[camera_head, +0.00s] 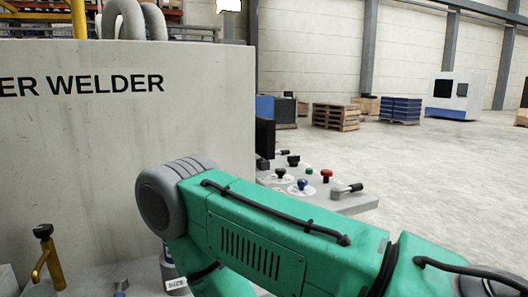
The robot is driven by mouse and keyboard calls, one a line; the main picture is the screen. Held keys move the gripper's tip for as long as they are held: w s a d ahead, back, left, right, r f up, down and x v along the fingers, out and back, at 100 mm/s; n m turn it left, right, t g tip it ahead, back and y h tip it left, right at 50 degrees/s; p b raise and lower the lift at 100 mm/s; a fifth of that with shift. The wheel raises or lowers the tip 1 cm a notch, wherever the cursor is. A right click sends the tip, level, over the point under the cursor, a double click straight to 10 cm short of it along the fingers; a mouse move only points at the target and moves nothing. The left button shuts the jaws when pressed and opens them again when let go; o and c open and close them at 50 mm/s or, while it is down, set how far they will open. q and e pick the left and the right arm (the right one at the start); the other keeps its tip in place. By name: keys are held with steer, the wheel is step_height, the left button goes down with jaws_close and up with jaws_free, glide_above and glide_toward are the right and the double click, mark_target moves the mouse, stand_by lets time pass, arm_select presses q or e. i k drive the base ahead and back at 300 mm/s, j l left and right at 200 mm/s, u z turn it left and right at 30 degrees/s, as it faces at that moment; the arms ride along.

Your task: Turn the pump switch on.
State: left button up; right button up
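A grey control panel (350,203) sticks out to the right of the welder machine. A brass-coloured lever (48,262) with a black top stands at lower left. I cannot tell which control is the pump switch. My green arm crosses the lower right and hides the area behind it. Neither gripper shows.
The large grey welder body (110,130) fills the left and blocks the view beyond it. A dark screen (265,138) stands at its right edge. Wooden pallets (336,117), blue stacks (401,109) and a white machine (453,95) are far back. Open floor lies at right.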

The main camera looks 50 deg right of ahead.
mark_target(293, 160)
steer(key=k+l, duration=0.1)
steer(key=l, duration=0.3)
steer(key=k+l+u, duration=0.1)
steer(key=l, duration=0.3)
steer(key=k+l, duration=0.15)
steer(key=l, duration=0.2)
steer(key=k+l+u, duration=0.1)
steer(key=l, duration=0.3)
steer(key=k+l, duration=0.2)
steer(key=l, duration=0.2)
steer(key=k+l+u, duration=0.1)
steer(key=l, duration=0.25)
steer(key=k+l, duration=0.2)
steer(key=l, duration=0.15)
steer(key=u, duration=0.05)
